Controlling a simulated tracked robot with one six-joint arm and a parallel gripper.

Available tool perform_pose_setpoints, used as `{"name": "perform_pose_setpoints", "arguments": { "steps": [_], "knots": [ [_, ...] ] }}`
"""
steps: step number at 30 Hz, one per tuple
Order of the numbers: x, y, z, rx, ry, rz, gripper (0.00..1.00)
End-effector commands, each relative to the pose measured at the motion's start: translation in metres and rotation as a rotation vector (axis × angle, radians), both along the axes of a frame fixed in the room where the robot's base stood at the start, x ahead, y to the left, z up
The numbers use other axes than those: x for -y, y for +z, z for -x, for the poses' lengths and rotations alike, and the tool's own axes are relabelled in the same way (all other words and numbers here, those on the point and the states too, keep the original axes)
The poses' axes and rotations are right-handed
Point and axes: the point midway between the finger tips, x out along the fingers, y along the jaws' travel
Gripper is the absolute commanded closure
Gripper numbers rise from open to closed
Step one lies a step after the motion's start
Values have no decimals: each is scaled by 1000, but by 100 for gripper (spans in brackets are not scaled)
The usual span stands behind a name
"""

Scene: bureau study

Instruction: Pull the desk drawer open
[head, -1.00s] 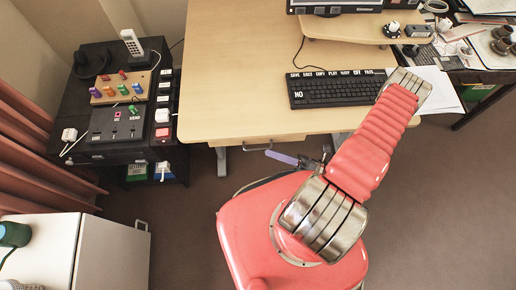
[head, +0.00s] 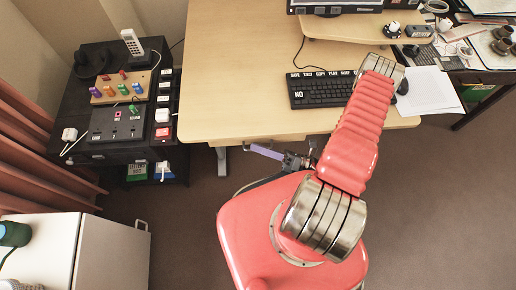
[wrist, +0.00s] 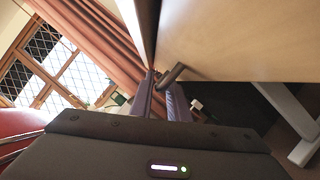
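The wooden desk (head: 235,60) stands ahead in the head view. Its drawer front (wrist: 235,45) is the pale wooden panel at the upper right of the wrist view, with a dark bar handle (wrist: 173,73) on it. My gripper (wrist: 158,84) has two purple fingers with a gap between them. The tips are close to the handle, and its lower end appears at or between them; contact cannot be told. In the head view, my gripper (head: 254,148) is just below the desk's front edge, where the handle is hard to make out.
A keyboard (head: 322,88) lies on the desk. A black cabinet (head: 120,150) with switches and a phone stands at the left. A white cabinet (head: 105,250) is at the lower left. Clear carpet (head: 430,200) lies at the right. A metal desk leg (wrist: 285,108) shows in the wrist view.

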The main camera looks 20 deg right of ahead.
Motion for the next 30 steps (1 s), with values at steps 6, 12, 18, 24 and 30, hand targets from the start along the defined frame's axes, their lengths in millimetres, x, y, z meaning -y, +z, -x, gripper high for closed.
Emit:
{"name": "perform_pose_setpoints", "arguments": {
  "steps": [6, 12, 18, 24, 30],
  "knots": [
    [0, 0, 0, 0, 0, 0, 98],
    [0, -1, 0, -1, 0, 2, 100],
    [1, -2, -1, -2, -1, 4, 100],
    [1, -2, -1, -2, -2, 6, 100],
    [1, -3, -1, -4, -2, 8, 100]
  ]
}}
